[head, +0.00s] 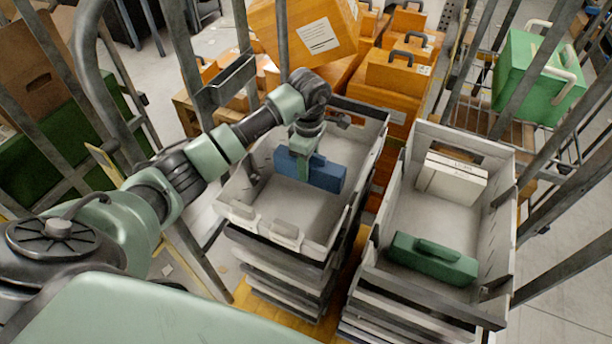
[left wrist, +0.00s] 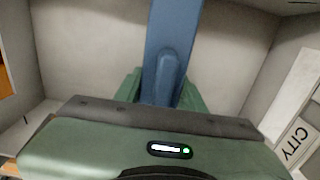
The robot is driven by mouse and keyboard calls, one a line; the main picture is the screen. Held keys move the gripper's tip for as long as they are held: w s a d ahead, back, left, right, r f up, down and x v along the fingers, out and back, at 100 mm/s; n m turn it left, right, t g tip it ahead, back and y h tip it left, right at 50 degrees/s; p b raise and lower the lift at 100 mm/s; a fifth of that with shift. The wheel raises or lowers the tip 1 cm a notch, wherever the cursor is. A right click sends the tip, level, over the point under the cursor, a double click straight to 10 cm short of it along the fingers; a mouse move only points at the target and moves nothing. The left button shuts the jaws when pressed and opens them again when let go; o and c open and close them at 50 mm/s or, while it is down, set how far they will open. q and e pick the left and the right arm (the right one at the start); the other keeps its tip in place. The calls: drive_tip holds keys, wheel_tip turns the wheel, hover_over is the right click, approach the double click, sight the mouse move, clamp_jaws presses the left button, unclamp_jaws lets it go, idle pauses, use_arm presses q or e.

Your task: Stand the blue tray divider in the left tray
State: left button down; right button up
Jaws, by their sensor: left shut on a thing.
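The blue tray divider (head: 327,174) is in the left tray (head: 262,227), a grey-white tray on top of a stack. My left gripper (head: 301,170) reaches down into this tray and is shut on the divider. The divider also shows in the left wrist view (left wrist: 170,50), running up between the green fingers (left wrist: 160,92). It looks upright on its long edge, near the middle of the tray. I cannot tell whether its lower edge touches the tray floor. My right gripper is not in view.
The right tray (head: 387,215) holds a green divider (head: 433,259) and a white box (head: 451,178). Orange cases (head: 393,75) stand behind the trays. A green case (head: 538,78) sits on a rack at right. Grey metal rails flank the stacks.

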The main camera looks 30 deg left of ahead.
use_arm(q)
wheel_tip(320, 180, down, 3)
drive_tip(key=shift+d+f+b, duration=0.1)
drive_tip(key=shift+f+b, duration=0.05)
drive_tip(key=shift+b, duration=0.65)
drive_tip(key=shift+f, duration=0.15)
drive_tip(key=shift+w, duration=0.1)
drive_tip(key=shift+f, duration=0.1)
drive_tip(key=c, duration=0.9)
unclamp_jaws()
drive_tip(key=shift+o, duration=0.2)
